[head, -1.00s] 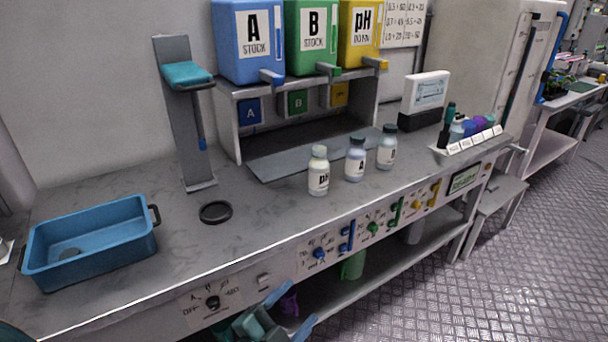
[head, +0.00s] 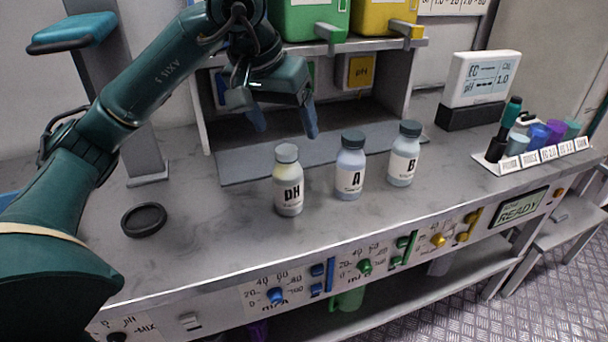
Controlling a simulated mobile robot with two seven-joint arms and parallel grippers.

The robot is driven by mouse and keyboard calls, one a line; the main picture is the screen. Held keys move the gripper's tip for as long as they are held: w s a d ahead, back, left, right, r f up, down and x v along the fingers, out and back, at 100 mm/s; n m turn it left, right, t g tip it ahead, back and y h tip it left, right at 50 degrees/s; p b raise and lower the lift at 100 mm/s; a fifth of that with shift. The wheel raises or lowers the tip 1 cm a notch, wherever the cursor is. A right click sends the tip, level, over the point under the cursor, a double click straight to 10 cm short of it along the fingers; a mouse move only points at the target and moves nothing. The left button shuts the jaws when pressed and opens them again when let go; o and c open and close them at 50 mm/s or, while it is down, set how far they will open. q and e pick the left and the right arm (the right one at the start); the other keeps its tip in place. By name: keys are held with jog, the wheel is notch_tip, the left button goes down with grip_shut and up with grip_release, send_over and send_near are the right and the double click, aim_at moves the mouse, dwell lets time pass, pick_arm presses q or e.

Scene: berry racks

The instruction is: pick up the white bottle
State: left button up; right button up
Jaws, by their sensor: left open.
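Three small capped bottles stand upright in a row on the grey counter (head: 220,235). The left one, labelled pH (head: 289,190), has a whitish-yellow body and a grey cap. The middle one, labelled A (head: 350,172), and the right one, labelled B (head: 404,160), look pale bluish with dark grey caps. My left gripper (head: 284,128) is open and empty, with its blue fingers pointing down. In the picture it is just above the pH bottle's cap, apart from it; its depth relative to the bottle is hard to tell. My right gripper is out of view.
A black ring-shaped disc (head: 144,220) lies on the counter at left. Behind the bottles is a shelf with green (head: 310,18) and yellow (head: 384,15) tanks. A meter (head: 482,80) and a labelled rack of small vials (head: 540,150) stand at right. The front counter strip is clear.

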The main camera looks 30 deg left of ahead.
aim_at(289, 159)
pick_arm(q)
jog(key=shift+y, duration=0.5)
jog(key=w+f, duration=0.1)
jog(key=w+a+f, duration=0.1)
jog(key=f, duration=0.1)
jog(key=a+f, duration=0.1)
jog(key=f, duration=0.1)
jog(key=shift+w+f, duration=0.2)
jog(key=shift+w, duration=0.2)
jog(key=shift+w+x, duration=0.2)
jog(key=shift+x, duration=2.85)
jog(key=shift+a+r, duration=0.1)
jog(key=shift+a, duration=0.1)
jog(key=c, duration=0.9)
jog(key=shift+s+d, duration=0.1)
jog(key=shift+s, duration=0.05)
grip_shut()
